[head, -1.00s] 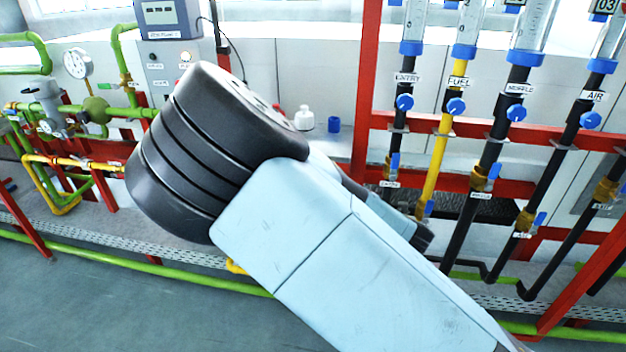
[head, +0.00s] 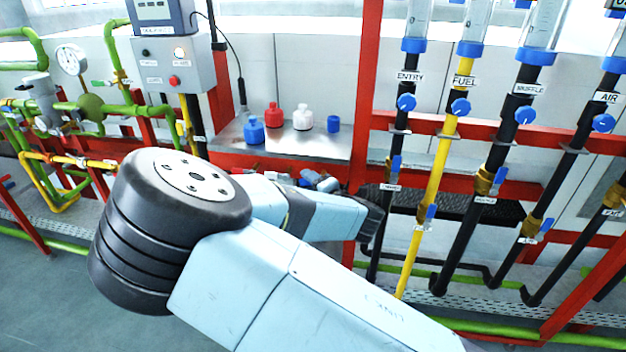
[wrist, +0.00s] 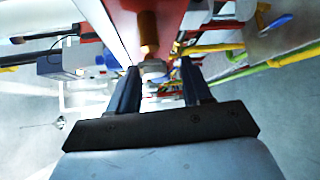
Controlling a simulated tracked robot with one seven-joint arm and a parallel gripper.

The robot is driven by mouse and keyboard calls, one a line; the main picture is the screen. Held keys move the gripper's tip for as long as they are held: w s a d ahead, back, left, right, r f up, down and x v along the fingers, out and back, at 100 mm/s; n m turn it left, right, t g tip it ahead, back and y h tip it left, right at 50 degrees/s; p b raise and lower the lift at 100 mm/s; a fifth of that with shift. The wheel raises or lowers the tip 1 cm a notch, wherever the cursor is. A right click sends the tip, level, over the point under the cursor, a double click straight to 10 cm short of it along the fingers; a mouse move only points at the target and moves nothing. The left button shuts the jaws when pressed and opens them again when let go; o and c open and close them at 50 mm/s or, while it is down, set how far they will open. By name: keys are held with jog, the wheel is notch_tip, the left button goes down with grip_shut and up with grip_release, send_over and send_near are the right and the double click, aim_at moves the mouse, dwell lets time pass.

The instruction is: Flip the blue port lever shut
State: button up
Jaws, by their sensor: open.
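My gripper (wrist: 160,68) is open in the wrist view, its two dark fingers apart. A brass fitting (wrist: 148,32) on a red surface and a pale metal end (wrist: 152,69) show ahead of and between the fingers; I cannot tell whether they touch. A small blue and grey fitting (head: 318,181) shows just behind my arm at the red shelf front in the head view. It may be the port with its lever, but the lever's position is unclear. My gripper cannot be made out in the head view.
Vertical pipes with blue handles, such as the yellow fuel pipe (head: 435,190), stand to the right. Blue, red and white bottles, including a white bottle (head: 303,118), stand on a metal shelf (head: 235,140). A red post (head: 366,90) rises beside it. Green piping is at left.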

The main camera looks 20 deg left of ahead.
jog(key=shift+w+a+f, duration=0.1)
jog(key=shift+w+a, duration=0.3)
jog(key=shift+a, duration=0.15)
jog(key=shift+c, duration=0.2)
jog(key=shift+d, duration=0.1)
jog(key=shift+c, duration=1.4)
grip_shut()
